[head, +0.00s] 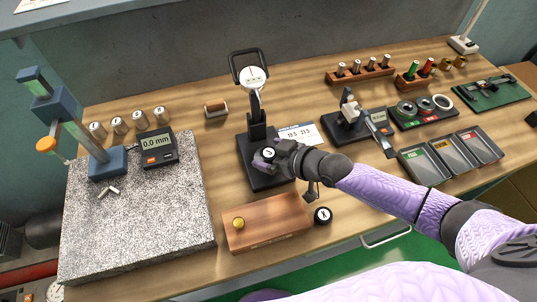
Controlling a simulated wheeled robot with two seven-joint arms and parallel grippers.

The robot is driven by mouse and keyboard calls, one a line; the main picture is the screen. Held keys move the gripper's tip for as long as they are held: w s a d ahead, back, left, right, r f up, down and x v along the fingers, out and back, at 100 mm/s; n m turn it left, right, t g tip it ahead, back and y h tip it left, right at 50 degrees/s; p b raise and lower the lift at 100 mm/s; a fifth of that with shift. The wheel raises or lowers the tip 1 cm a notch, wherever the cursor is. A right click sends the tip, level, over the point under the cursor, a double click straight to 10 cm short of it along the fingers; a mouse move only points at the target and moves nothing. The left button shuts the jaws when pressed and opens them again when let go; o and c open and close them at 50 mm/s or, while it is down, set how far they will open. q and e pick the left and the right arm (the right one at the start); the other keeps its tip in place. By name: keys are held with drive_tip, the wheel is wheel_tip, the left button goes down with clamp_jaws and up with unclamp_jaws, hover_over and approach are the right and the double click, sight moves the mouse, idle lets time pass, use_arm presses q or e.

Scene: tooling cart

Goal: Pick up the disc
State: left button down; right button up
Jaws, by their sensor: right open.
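A small round black piece with a white marked face (268,153) is on the black dial gauge stand (256,178), under the gauge. My right gripper (265,161) reaches in from the right, with its fingers close around or beside this piece; I cannot tell whether they touch it. The hand hides part of the stand's base. A similar black disc with a white marked face (322,215) lies on the bench, right of the wooden block. A small yellow round piece (238,223) sits on the wooden block (268,222). My left gripper is not in view.
A granite plate (140,225) with a height gauge (75,125) and digital readout fills the left. Several metal cylinders (140,120) stand behind it. At the right are a micrometer stand (350,120), a tray of rings (425,112) and coloured bins (450,155).

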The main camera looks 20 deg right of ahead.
drive_tip(key=shift+c, duration=0.2)
clamp_jaws()
